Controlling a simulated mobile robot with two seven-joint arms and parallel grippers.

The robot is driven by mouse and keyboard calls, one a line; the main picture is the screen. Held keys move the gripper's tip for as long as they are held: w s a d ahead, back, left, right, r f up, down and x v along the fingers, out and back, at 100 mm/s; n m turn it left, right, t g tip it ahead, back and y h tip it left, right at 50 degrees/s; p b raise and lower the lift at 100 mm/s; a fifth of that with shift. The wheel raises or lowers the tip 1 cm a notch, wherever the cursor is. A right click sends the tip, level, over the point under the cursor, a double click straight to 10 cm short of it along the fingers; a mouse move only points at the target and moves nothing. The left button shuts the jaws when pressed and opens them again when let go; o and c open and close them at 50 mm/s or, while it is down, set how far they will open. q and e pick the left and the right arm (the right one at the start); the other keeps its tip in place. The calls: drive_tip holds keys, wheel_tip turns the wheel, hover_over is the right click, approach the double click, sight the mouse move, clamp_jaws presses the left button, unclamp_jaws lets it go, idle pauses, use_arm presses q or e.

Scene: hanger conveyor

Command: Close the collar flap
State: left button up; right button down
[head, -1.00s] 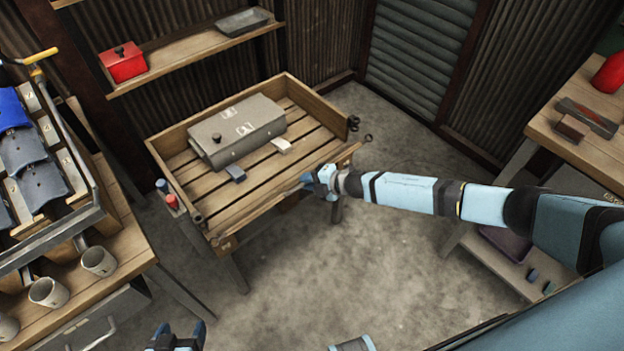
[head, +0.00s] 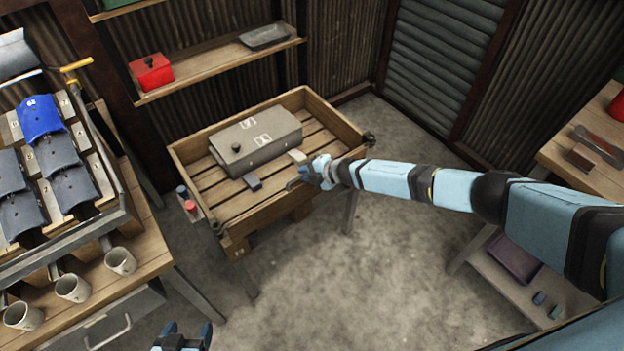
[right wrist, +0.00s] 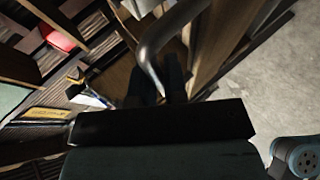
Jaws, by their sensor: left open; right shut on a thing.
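The wooden collar (head: 190,137) is a low crate frame on a slatted base. Its flap (head: 262,209) is the long board along the near side; I cannot tell whether it stands fully upright. Dark metal fittings show at the near corners, one at the right (head: 370,138). My right gripper (head: 318,174) is at the near side, shut on the flap's dark curved handle. In the right wrist view the handle (right wrist: 150,58) runs between the fingers, which are partly in shadow. My left gripper (head: 183,337) is open and empty at the bottom edge, well away from the collar.
A grey lidded box (head: 257,140) lies inside the collar, with small blue and white pieces in front. A shelf holds a red box (head: 151,72).

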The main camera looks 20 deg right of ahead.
drive_tip(key=shift+w+a, duration=0.3)
drive_tip(key=shift+w, duration=0.4)
drive_tip(key=shift+w+r, duration=0.1)
drive_tip(key=shift+r, duration=0.05)
drive_tip(key=c, duration=1.5)
unclamp_jaws()
drive_tip(key=o, duration=0.3)
drive_tip(key=shift+w+a, duration=0.1)
drive_tip(key=shift+f, duration=0.2)
